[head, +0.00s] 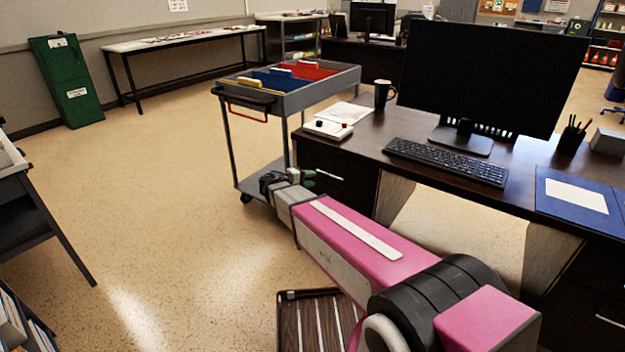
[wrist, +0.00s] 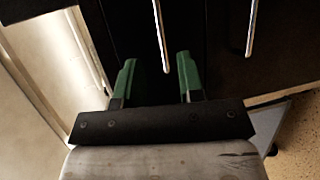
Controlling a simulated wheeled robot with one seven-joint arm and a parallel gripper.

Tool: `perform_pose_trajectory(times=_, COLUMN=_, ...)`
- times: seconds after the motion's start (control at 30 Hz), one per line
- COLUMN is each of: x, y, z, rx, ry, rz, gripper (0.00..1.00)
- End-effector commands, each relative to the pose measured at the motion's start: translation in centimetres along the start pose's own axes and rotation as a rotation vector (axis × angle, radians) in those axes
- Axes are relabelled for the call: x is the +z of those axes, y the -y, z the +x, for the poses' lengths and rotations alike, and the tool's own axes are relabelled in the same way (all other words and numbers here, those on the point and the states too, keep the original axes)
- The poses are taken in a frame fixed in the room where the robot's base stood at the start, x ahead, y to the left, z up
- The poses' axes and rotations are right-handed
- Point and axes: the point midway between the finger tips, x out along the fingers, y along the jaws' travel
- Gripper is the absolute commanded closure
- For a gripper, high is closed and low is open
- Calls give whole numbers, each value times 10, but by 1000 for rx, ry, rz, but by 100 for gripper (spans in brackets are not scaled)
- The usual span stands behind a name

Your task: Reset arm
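My pink arm stretches forward from the bottom right of the head view, past the front of the dark desk. My gripper (head: 293,178) is at its far end, beside the desk's drawer side and in front of the grey cart. In the wrist view my gripper (wrist: 157,78) shows two green fingers set apart, with nothing between them. Beyond the fingers are dark drawer fronts (wrist: 205,60) with bright metal handles. I cannot tell how far the fingertips are from the drawer fronts.
Open floor (head: 150,210) lies to the left, up to a side table (head: 45,215).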

Motion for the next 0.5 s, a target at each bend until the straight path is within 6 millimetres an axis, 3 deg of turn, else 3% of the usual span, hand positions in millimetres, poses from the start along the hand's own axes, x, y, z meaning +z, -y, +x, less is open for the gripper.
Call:
perform_pose_trajectory(times=0.27, x=8, y=3, z=5, rx=-31, ry=12, rz=2, gripper=65)
perform_pose_trajectory(times=0.37, x=28, y=10, z=17, rx=-110, ry=41, rz=7, gripper=65)
perform_pose_trajectory(times=0.5, x=70, y=29, z=38, rx=-302, ry=101, rz=30, gripper=65)
